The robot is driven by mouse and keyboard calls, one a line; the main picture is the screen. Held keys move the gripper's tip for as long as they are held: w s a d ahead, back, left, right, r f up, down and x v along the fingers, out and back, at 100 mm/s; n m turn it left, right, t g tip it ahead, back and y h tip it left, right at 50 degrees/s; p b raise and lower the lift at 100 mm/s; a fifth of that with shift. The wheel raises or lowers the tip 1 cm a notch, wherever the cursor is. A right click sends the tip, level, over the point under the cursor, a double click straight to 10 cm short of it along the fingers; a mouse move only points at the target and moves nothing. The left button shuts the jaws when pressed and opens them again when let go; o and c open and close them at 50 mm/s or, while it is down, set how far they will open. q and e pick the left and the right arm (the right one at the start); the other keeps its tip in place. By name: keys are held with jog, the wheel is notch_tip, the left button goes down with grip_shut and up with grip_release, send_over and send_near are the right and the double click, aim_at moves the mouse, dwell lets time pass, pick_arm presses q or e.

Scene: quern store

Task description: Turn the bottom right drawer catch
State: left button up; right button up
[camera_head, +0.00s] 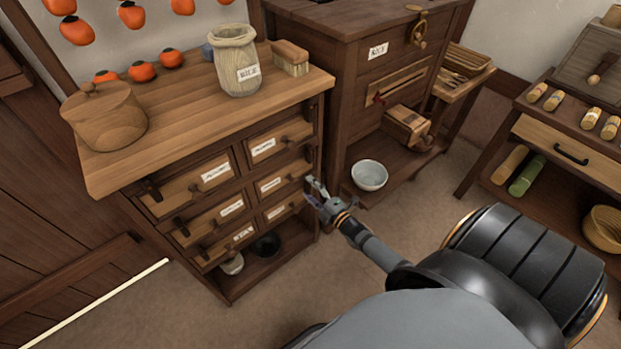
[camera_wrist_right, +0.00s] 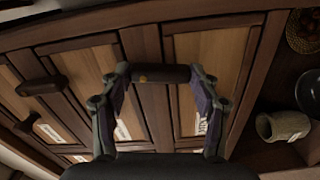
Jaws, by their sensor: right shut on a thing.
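The wooden drawer cabinet (camera_head: 322,80) stands at the left in the head view, with two columns of labelled drawers. The bottom right drawer (camera_head: 283,208) is in its lowest row, its right end partly behind my right gripper (camera_head: 316,190). In the wrist view, the right gripper (camera_wrist_right: 160,78) is shut on a dark bar-shaped catch (camera_wrist_right: 160,73), with one finger at each end. The catch lies across the dark rail between two drawer panels. In the head view the gripper hides this catch. My left gripper is not in view.
More dark catches, such as one at the left in the wrist view (camera_wrist_right: 42,86), stick out nearby. A black bowl (camera_head: 266,246) and a pale pot (camera_head: 232,264) sit on the shelf below the drawers. A brown cabinet (camera_head: 345,90) with a white bowl (camera_head: 369,176) stands close right.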

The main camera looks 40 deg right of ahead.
pick_arm(q)
jog(key=shift+s+a+f, duration=0.15)
jog(key=shift+s+f, duration=0.2)
pick_arm(e)
jog(key=shift+d+n, duration=0.1)
jog(key=shift+n, duration=0.7)
jog(key=shift+f, duration=0.1)
jog(key=o, duration=1.1)
jog(key=shift+o, duration=0.2)
pick_arm(q)
jog(key=shift+s+f, duration=0.1)
pick_arm(e)
jog(key=s+d, duration=0.1)
jog(key=s, duration=1.1)
